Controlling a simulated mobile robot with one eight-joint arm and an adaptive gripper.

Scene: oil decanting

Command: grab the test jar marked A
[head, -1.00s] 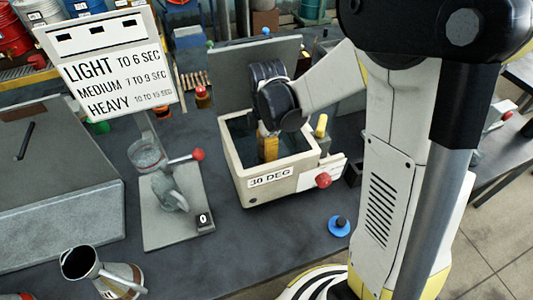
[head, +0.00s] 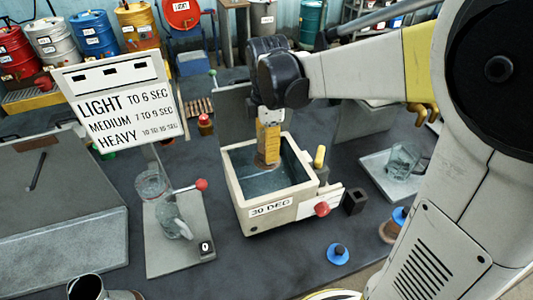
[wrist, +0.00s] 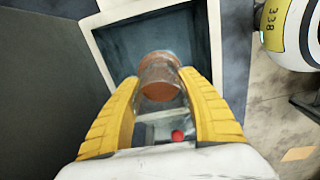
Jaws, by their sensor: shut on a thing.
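My gripper (head: 268,142) has yellow fingers and points down over the open, cream-walled bath labelled 30 DEG (head: 271,209). In the wrist view, my gripper (wrist: 160,78) is shut on a clear glass jar with brown-orange contents (wrist: 160,88), one finger on each side. The jar's lower end (head: 264,163) shows just below the fingers in the head view, over the bath's opening. I cannot tell whether it still dips below the rim. No letter A can be read on the jar.
A lever with a red knob (head: 201,185) and a glass vessel stand left of the bath. A glass jug (head: 402,160) sits on a plate at right. A sign with timings (head: 122,108) stands at back left. A blue stopper (head: 338,253) lies in front.

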